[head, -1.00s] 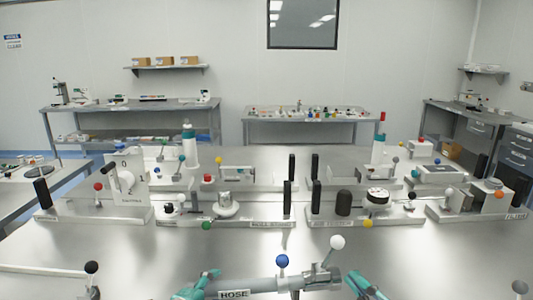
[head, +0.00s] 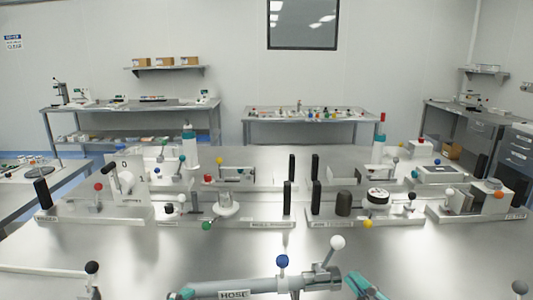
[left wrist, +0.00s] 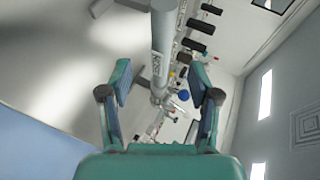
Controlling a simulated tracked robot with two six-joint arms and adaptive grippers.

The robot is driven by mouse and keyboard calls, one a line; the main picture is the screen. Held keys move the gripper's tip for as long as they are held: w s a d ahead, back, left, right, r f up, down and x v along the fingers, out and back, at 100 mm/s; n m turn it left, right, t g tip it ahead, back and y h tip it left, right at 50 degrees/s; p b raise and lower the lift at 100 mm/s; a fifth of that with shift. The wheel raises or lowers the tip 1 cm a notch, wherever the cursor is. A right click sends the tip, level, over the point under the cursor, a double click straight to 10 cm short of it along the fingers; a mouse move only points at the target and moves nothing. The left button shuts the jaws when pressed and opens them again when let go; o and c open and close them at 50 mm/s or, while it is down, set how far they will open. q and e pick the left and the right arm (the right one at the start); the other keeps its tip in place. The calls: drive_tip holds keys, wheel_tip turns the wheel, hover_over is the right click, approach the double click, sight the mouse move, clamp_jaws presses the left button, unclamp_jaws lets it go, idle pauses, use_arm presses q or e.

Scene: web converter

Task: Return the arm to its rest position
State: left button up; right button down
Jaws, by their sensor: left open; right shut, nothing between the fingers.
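A grey tube labelled HOSE (head: 258,287) lies along the bottom edge of the head view, with a blue ball knob (head: 282,261) and a white ball lever (head: 338,242) on it. My left gripper (left wrist: 160,68) is open in the left wrist view. The tube (left wrist: 163,40) shows in line with the gap between its teal fingers, which look clear of it. In the head view only a teal bit of it shows at the tube's left end. My right gripper (head: 359,281) is shut and empty beside the tube's right end, partly cut off by the frame edge.
Fixture plates with knobs, black posts (head: 288,197) and a round dial (head: 378,196) line the middle of the metal table (head: 270,243).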

use_arm(q)
drive_tip(key=shift+s+a+r, duration=0.1)
drive_tip(key=shift+s, duration=0.2)
